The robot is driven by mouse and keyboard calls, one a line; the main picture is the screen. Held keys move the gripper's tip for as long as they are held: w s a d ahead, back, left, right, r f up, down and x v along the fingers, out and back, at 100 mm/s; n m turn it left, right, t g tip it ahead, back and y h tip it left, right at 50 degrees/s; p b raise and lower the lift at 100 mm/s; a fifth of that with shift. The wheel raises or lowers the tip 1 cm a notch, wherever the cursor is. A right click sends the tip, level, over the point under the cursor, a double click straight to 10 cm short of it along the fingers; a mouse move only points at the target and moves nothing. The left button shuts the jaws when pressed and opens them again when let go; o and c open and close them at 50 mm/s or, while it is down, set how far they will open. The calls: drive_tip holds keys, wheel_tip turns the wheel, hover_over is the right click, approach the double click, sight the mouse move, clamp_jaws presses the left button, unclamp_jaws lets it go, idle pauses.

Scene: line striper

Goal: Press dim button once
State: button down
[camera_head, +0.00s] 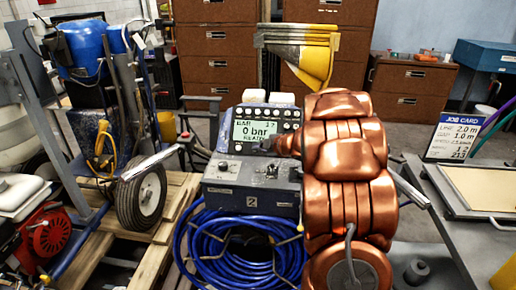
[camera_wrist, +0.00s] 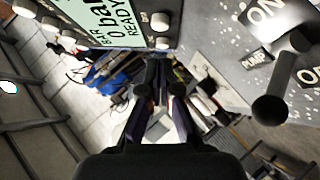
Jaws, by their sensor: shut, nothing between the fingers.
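The control panel (camera_head: 235,148) stands in the middle of the head view, with a lit display (camera_head: 258,130) reading 0 bar. Light round buttons line its edges. In the wrist view, the display (camera_wrist: 100,22) is at the upper left, with white buttons around it, including one (camera_wrist: 160,21) at its right edge. The small labels are too blurred for me to tell which is the dim button. My gripper (camera_wrist: 160,72) is shut and empty, its fingertips apart in the picture from the nearest buttons. Contact is not visible. My copper arm hides the gripper's fingertips in the head view.
A pump switch lever (camera_wrist: 282,82) with ON and OFF marks is right of my fingers. A blue hose coil (camera_head: 235,250) hangs below the panel. A job card (camera_head: 457,135) stands at the right. A wheel (camera_head: 142,196) is at the left.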

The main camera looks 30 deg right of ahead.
drive_tip(key=v, duration=0.8)
drive_tip(key=shift+s+r, duration=0.2)
drive_tip(key=shift+s, duration=0.15)
idle(0.7)
